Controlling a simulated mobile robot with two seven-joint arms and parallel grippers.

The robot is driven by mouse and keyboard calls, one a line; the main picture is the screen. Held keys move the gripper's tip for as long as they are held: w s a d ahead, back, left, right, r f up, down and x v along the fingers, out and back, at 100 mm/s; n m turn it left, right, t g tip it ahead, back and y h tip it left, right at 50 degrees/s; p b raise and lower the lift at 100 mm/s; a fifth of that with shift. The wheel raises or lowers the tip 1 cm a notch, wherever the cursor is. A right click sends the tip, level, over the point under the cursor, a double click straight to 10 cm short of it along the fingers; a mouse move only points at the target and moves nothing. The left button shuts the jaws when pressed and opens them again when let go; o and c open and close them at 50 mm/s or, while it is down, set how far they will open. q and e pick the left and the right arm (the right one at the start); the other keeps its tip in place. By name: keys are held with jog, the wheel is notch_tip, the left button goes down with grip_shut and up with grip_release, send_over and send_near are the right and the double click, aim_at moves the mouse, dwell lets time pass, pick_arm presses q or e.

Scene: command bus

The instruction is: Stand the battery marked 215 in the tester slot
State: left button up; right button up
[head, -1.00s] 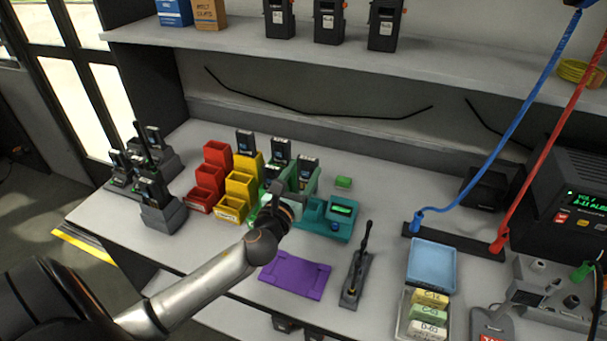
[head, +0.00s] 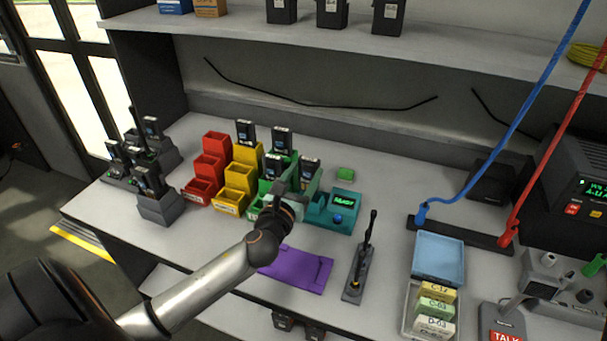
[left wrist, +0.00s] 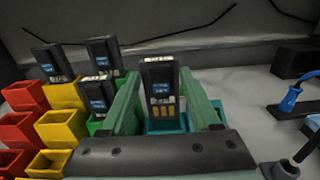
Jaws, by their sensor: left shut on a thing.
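My left gripper (head: 304,184) is shut on a dark battery (head: 310,168), which stands upright between its pale green fingers. The left wrist view shows the battery (left wrist: 160,88) face on, with gold contacts low on its front; its number is too small to read. The teal tester (head: 342,222) with a green display is directly beside the gripper. In the left wrist view teal parts of it (left wrist: 165,126) surround the battery's foot. I cannot tell whether the battery is seated in the slot, since the gripper hides that part. My right gripper is not in view.
Red bins (head: 208,168), yellow bins (head: 240,176) and green bins stand left of the gripper, with dark batteries in some. Black chargers (head: 158,205) stand farther left. A purple mat (head: 296,270) and a lever device (head: 360,270) lie in front. Cables (head: 530,110) hang at right.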

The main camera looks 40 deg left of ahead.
aim_at(308, 184)
pick_arm(q)
jog(key=shift+f+b, duration=1.9)
jog(key=shift+f, duration=0.4)
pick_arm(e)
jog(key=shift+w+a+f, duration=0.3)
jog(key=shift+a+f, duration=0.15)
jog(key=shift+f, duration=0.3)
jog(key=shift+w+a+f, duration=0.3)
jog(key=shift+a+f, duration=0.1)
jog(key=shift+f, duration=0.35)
pick_arm(q)
jog(key=shift+f+b, duration=0.3)
jog(key=shift+b, duration=0.05)
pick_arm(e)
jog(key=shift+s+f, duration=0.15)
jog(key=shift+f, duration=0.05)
pick_arm(q)
jog(key=o, duration=1.5)
